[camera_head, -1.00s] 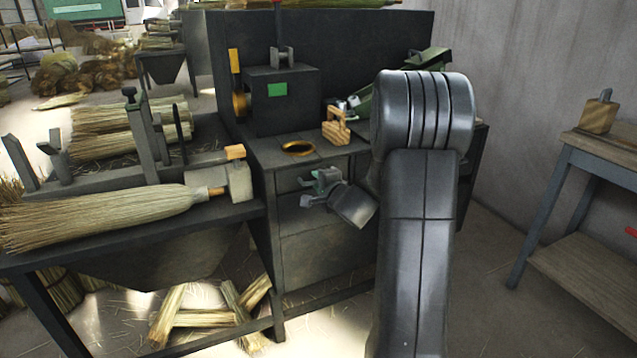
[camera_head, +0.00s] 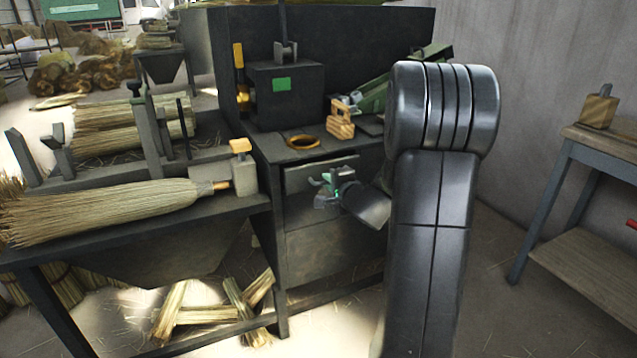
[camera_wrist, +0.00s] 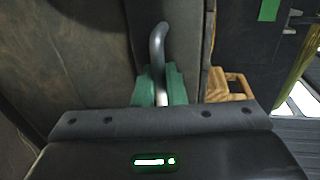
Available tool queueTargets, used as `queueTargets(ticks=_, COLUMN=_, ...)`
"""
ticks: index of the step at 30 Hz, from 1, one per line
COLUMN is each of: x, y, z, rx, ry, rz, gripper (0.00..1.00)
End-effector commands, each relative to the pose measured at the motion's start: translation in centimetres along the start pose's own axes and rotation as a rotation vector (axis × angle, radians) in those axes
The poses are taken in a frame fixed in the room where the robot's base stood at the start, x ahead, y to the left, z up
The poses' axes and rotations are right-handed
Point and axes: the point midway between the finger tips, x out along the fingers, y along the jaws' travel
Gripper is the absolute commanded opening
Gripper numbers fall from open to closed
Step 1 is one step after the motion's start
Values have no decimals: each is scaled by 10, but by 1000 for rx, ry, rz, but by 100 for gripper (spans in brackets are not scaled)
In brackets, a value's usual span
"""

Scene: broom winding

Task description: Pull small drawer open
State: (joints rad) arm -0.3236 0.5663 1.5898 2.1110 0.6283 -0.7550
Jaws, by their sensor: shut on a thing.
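The small drawer (camera_head: 305,178) is in the upper front of the dark cabinet, below its top. Its front panel seems to stand a little out from the cabinet face; how far is hard to tell. My gripper (camera_head: 330,188) is at the drawer front in the head view. In the wrist view, the green fingers of my gripper (camera_wrist: 160,87) are shut around the grey metal handle (camera_wrist: 158,45), one on each side. The handle's curved end shows beyond the fingers.
A brass ring (camera_head: 303,141) and a wooden block (camera_head: 340,118) rest on the cabinet top. A broom (camera_head: 110,209) lies on the bench (camera_head: 150,232) at left. Straw bundles (camera_head: 205,315) lie on the floor. Another table (camera_head: 600,150) stands at right.

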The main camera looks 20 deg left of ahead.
Motion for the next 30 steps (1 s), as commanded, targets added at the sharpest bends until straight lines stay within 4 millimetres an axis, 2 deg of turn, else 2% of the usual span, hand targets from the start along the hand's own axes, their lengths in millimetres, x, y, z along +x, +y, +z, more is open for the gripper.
queueTargets(ticks=4, x=-32, y=12, z=-9, rx=-2, ry=4, rz=-2, gripper=0)
queueTargets(ticks=9, x=-68, y=18, z=-9, rx=-1, ry=2, rz=-2, gripper=0)
queueTargets(ticks=15, x=-100, y=23, z=-8, rx=-1, ry=1, rz=-1, gripper=0)
queueTargets(ticks=21, x=-116, y=25, z=-8, rx=0, ry=0, rz=2, gripper=0)
queueTargets(ticks=30, x=-120, y=25, z=-8, rx=1, ry=-1, rz=1, gripper=0)
